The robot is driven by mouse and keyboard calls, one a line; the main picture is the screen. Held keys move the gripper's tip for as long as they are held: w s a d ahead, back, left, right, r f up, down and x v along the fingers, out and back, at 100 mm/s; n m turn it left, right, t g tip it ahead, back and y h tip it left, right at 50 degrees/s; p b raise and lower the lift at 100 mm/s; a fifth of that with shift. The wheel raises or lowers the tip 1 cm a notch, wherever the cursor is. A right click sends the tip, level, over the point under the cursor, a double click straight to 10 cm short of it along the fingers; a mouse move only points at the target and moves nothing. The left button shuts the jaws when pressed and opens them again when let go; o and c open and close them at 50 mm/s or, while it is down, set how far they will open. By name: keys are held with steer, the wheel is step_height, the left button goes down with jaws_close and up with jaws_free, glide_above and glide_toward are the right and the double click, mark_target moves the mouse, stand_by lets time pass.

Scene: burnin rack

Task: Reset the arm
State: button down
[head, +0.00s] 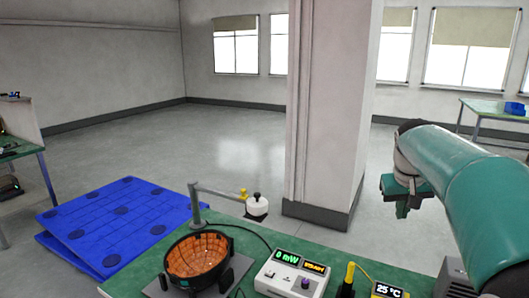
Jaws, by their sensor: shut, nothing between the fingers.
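My arm comes in from the right side of the head view, a thick teal link. My gripper (403,199) is at its end, teal, above the back right part of the green bench (140,274). Its fingers are together and hold nothing. It is apart from everything on the bench.
On the bench stand an orange-lined black bowl (196,257), a post with a white knob (257,205), a meter reading 0 mW (290,272), a yellow probe (349,274) and a 25 °C display (389,291). Behind are blue pallets (110,215), a pillar (325,110) and open floor.

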steer(key=s+a+f+n+t, duration=0.1)
steer(key=s+a+t, duration=0.1)
steer(key=s+a, duration=1.1)
steer(key=s+a+f+n+y, duration=0.1)
steer(key=s+a+f+y, duration=0.1)
steer(key=s+a+f, duration=0.5)
steer(key=s+f, duration=0.1)
steer(key=s, duration=0.3)
steer(key=shift+s+a+t, duration=0.15)
steer(key=shift+a+t, duration=0.2)
steer(key=shift+t, duration=0.05)
